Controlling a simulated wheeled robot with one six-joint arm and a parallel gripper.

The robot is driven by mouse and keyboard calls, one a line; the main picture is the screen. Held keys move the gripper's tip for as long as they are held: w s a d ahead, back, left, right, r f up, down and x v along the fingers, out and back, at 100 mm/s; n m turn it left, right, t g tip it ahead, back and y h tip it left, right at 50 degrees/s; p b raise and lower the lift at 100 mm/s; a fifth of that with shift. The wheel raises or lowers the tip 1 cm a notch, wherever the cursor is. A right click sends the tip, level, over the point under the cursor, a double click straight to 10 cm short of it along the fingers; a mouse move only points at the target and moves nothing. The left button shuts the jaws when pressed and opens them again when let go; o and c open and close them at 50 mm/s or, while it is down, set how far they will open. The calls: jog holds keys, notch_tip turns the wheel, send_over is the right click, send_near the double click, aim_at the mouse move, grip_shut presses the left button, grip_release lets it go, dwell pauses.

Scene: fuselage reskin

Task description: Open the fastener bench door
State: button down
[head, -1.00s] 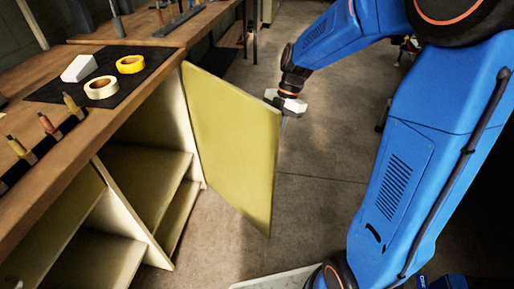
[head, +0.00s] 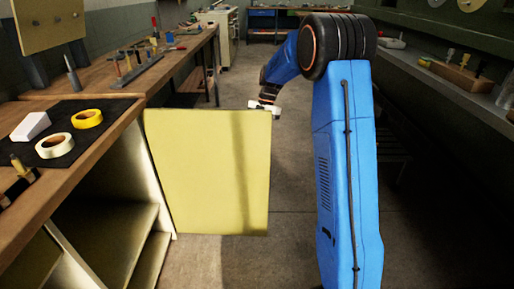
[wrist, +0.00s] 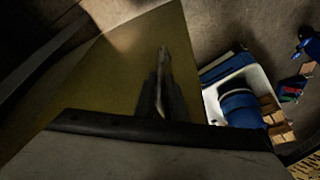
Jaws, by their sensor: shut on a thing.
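The fastener bench door (head: 205,175) is a flat pale-yellow panel. It stands swung out wide from the open bench (head: 125,155), hinged at its left edge, and its inner face is toward the head camera. My gripper (head: 264,109) is at the door's upper free corner, on the far side, partly hidden by the panel. In the wrist view the door (wrist: 110,70) fills the left and middle. A thin metal bar (wrist: 163,60), which looks like the door handle, stands at my gripper (wrist: 165,95), which is shut on it.
White tape (head: 55,146), yellow tape (head: 88,118) and a white block (head: 31,125) lie on a black mat on the bench. Open floor (head: 290,240) lies right of the door. A shelf (head: 460,80) with tools runs along the right wall. The wrist view shows a white bin (wrist: 235,90) of parts.

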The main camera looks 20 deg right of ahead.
jog(key=shift+w+d, duration=0.15)
jog(key=shift+w, duration=0.55)
jog(key=shift+w+d, duration=0.15)
jog(key=shift+w, duration=0.5)
jog(key=c, duration=1.8)
grip_release()
jog(key=shift+a, duration=0.15)
jog(key=shift+c, duration=0.2)
jog(key=shift+r, duration=0.1)
jog(key=v, duration=1.7)
jog(key=shift+r, duration=0.1)
